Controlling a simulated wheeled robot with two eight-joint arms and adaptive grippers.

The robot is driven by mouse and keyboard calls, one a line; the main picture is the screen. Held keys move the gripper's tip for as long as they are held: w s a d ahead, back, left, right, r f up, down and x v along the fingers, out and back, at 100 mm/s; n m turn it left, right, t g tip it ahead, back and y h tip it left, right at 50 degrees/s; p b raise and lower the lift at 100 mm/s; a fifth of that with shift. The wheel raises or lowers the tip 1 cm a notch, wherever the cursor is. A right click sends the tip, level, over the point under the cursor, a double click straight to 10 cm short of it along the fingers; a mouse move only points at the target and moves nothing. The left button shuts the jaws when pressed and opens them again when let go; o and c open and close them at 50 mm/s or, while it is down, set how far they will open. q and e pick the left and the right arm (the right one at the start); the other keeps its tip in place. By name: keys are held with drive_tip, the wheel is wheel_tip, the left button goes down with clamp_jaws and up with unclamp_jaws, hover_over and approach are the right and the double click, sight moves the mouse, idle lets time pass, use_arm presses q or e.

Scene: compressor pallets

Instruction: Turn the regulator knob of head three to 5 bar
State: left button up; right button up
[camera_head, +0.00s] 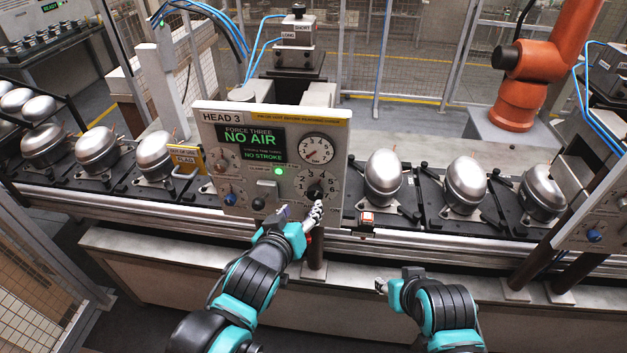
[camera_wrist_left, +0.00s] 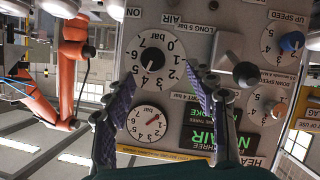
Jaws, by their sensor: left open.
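The head three panel (camera_head: 222,150) has a display (camera_head: 250,140) reading NO AIR and NO STROKE. Its regulator knob (camera_head: 316,188) is black on a white numbered dial. In the left wrist view, upside down, the knob (camera_wrist_left: 152,59) carries a small white mark that seems to lie near 4. The round gauge (camera_head: 315,150) sits above the knob; its red needle points low left. My left gripper (camera_head: 312,214) is open just in front of and below the knob. In the wrist view the knob appears between its fingertips, with no clear contact. My right gripper (camera_head: 381,287) is low at right, its fingers too small to judge.
Other knobs, such as a blue one (camera_wrist_left: 292,41), and a black lever (camera_wrist_left: 246,74) share the panel. Silver compressors (camera_head: 466,185) on pallets line the conveyor on both sides. A small red-and-white box (camera_head: 367,219) stands right of my left gripper. An orange robot arm (camera_head: 540,65) stands behind.

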sight(314, 195)
use_arm(q)
drive_tip(key=x, duration=0.2)
drive_tip(key=b+x, duration=0.1)
drive_tip(key=x, duration=0.1)
drive_tip(key=d+b+x, duration=0.1)
drive_tip(key=x, duration=0.1)
drive_tip(key=shift+w+r, duration=0.1)
drive_tip(key=shift+r, duration=0.2)
drive_tip(key=shift+b+x, duration=0.45)
drive_tip(key=shift+x, duration=0.4)
drive_tip(key=shift+r, duration=0.15)
drive_tip(key=c, duration=1.2)
